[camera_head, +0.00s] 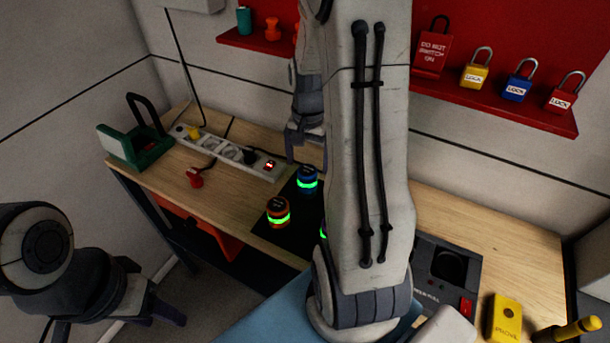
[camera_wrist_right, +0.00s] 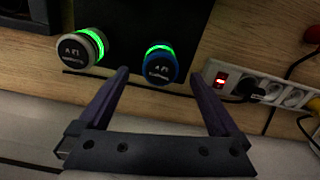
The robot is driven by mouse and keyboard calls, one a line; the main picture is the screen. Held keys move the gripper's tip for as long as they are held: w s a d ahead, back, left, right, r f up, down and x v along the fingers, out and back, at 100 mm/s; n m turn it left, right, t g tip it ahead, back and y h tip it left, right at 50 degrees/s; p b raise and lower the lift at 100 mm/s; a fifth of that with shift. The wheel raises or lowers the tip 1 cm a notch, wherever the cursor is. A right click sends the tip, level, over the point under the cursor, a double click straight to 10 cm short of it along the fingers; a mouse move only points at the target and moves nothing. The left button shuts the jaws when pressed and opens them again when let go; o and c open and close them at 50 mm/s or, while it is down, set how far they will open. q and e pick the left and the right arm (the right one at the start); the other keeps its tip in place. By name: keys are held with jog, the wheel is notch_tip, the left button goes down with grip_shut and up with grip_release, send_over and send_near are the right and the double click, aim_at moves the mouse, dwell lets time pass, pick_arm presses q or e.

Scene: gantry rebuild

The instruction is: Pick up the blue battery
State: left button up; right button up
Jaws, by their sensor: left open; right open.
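The blue battery (camera_head: 307,180), with a glowing green ring, stands upright on a black mat (camera_head: 296,238). In the right wrist view the blue battery (camera_wrist_right: 160,70) shows between and just beyond my right fingertips (camera_wrist_right: 160,76). My right gripper (camera_head: 306,152) is open and empty, close to the battery on its wall side; I cannot tell whether it touches. My left gripper (camera_head: 150,312) is open and empty at the lower left, away from the table. My right arm hides part of the mat.
An orange battery (camera_head: 278,212) stands near the blue one. A grey-topped battery (camera_wrist_right: 83,50) shows in the wrist view. A power strip (camera_head: 228,152) lies left of the mat. Padlocks (camera_head: 517,82) sit on the red shelf (camera_head: 490,108). A yellow meter (camera_head: 506,318) lies at right.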

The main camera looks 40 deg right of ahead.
aim_at(307, 170)
notch_tip(307, 170, down, 6)
jog(key=shift+r+p, duration=0.15)
jog(key=shift+p, duration=0.6)
grip_shut()
